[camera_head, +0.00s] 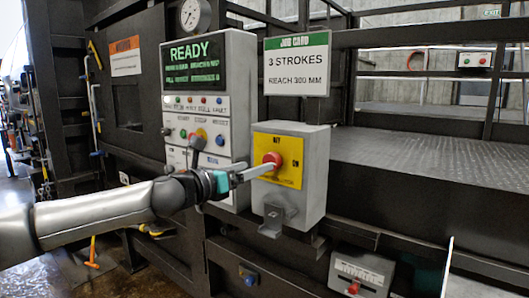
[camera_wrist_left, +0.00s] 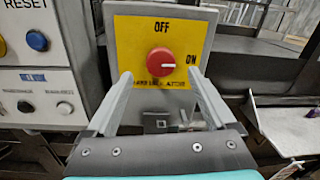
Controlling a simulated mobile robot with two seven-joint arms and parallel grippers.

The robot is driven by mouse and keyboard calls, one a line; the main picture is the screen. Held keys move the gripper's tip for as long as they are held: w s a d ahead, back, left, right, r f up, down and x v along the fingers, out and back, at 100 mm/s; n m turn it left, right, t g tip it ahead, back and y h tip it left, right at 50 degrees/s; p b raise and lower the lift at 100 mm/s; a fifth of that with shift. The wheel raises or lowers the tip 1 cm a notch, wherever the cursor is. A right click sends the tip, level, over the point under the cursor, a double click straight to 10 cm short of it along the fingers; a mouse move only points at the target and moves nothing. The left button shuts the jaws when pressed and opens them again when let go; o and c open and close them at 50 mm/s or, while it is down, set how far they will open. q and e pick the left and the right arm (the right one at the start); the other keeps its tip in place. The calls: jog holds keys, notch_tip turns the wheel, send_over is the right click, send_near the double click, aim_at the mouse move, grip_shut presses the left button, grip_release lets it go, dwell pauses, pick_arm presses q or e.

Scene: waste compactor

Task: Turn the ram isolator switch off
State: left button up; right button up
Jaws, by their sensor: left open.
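The ram isolator switch is a round red knob (camera_head: 272,161) on a yellow plate (camera_head: 291,160) on the front of a grey box (camera_head: 314,175). In the left wrist view the red knob (camera_wrist_left: 161,62) has a white mark pointing right, toward ON; OFF is printed above it. My left gripper (camera_head: 255,172) reaches in from the left, close in front of the knob. In the left wrist view its two fingers (camera_wrist_left: 160,85) are open, one either side of and below the knob, with nothing between them. I cannot tell whether a finger touches it. My right gripper is not in view.
A control panel (camera_head: 235,75) with a READY screen, buttons and a lever stands left of the box. A job card (camera_head: 296,65) is above it. A metal bracket (camera_head: 272,218) sticks out below the plate. A small red-button box (camera_head: 361,273) is lower right.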

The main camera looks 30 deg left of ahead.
aim_at(268, 161)
pick_arm(q)
jog(key=w, duration=0.1)
jog(key=w+p, duration=0.2)
jog(key=shift+w+d+r, duration=0.15)
jog(key=shift+w+d, duration=0.1)
jog(key=shift+w, duration=0.1)
jog(key=shift+w+d+p, duration=0.1)
jog(key=shift+w+p, duration=0.45)
jog(key=shift+w, duration=0.15)
jog(key=shift+f, duration=0.2)
jog(key=c, duration=1.4)
